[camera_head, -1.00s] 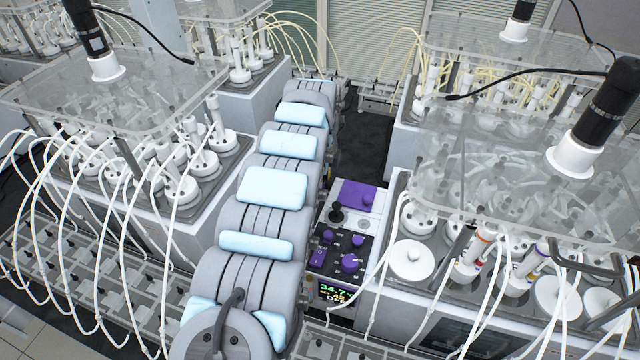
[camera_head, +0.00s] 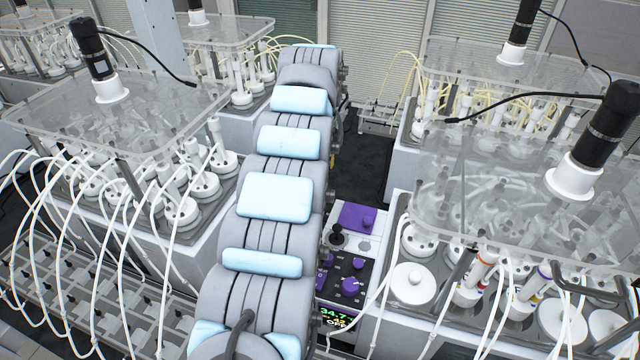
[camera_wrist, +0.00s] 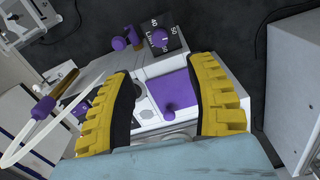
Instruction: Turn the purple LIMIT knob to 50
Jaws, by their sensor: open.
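A purple knob (camera_wrist: 162,33) sits beside the word LIMIT and the numbers 40 and 50 on a black panel, at the top of the wrist view. Its pointer direction cannot be made out. In the head view the control box shows several purple knobs (camera_head: 350,286) on its black panel; which one is LIMIT is unreadable there. My gripper (camera_wrist: 165,68) is open and empty, its yellow fingers spread wide over the box. The LIMIT knob lies beyond the fingertips, apart from them. In the head view my gripper is hidden and my arm covers the box's left side.
A purple plate (camera_wrist: 160,92) with its own knob (camera_wrist: 168,110) lies between my fingers in the wrist view. A black joystick (camera_head: 337,238) stands beside it. A reactor (camera_head: 490,260) with white tubes stands close on the right, another (camera_head: 130,200) on the left.

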